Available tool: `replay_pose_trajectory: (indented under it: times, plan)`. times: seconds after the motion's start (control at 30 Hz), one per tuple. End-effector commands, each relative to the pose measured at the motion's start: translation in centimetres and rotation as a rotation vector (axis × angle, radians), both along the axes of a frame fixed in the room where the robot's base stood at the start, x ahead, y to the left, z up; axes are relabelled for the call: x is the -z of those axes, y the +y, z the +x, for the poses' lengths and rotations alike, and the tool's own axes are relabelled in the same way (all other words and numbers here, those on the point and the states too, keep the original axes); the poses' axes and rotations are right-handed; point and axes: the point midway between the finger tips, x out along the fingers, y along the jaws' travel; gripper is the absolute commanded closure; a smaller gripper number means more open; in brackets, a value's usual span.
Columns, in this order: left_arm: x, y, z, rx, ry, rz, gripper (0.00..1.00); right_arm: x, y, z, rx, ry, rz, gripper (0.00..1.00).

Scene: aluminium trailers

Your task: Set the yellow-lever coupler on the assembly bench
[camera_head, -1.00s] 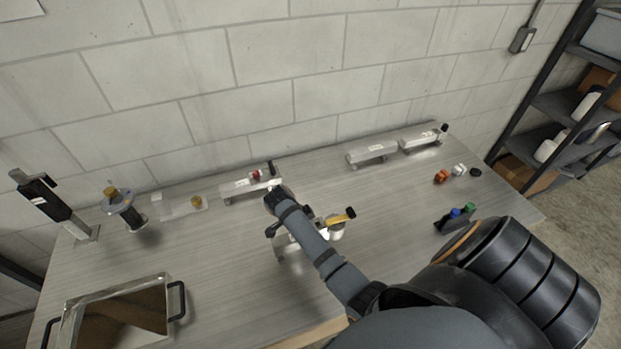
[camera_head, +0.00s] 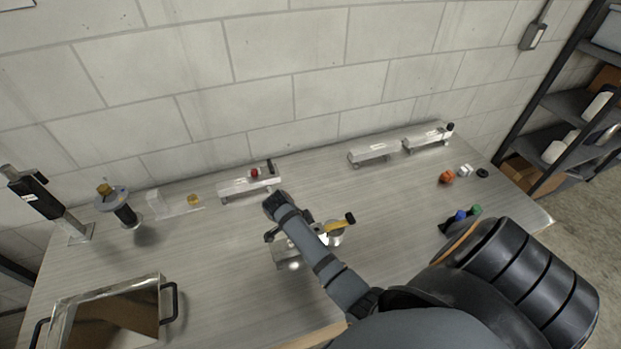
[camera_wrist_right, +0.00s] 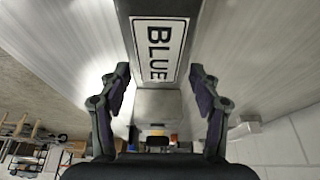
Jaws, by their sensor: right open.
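The yellow-lever coupler stands near the bench's front middle in the head view. Its yellow lever (camera_head: 337,225) with a black tip shows right of my right arm, and a silver metal body (camera_head: 287,260) shows left of it. The arm hides the middle, so I cannot tell how these parts join. My right gripper (camera_wrist_right: 160,80) is open, pointing down over this spot. In the right wrist view a dark bar with a white BLUE label (camera_wrist_right: 160,50) lies between its fingers, with a gap on both sides. The assembly bench (camera_head: 220,250) has a grey top. My left gripper is out of view.
Silver rail pieces stand along the wall, one with a red knob (camera_head: 250,184), others at right (camera_head: 374,153). A metal tray (camera_head: 165,280) with black handles is front left. A dark holder (camera_head: 447,225) with blue and green pieces is at right. Free bench lies between.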

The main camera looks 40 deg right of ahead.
Motion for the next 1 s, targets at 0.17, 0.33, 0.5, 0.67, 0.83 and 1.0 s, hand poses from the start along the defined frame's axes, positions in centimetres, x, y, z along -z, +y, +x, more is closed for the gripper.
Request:
replay_pose_trajectory:
  times: [0.17,0.33,0.5,0.67,0.83,1.0]
  plan:
    - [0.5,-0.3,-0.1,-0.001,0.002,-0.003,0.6,-1.4,0.6,0.3,-0.001,-0.005,0.0,0.36]
    - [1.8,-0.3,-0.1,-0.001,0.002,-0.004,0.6,-5.2,2.2,0.8,0.0,-0.008,0.004,0.36]
    - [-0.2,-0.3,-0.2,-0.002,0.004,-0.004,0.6,-9.8,3.5,1.2,0.0,-0.002,0.003,0.36]
    - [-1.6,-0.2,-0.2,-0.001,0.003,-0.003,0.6,-11.4,4.2,1.3,-0.001,0.001,0.0,0.36]
    - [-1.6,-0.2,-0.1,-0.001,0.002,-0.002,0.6,-11.5,4.4,1.4,0.0,0.0,-0.001,0.36]
    - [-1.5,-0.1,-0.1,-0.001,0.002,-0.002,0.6,-11.5,4.4,1.4,0.0,0.0,0.0,0.36]
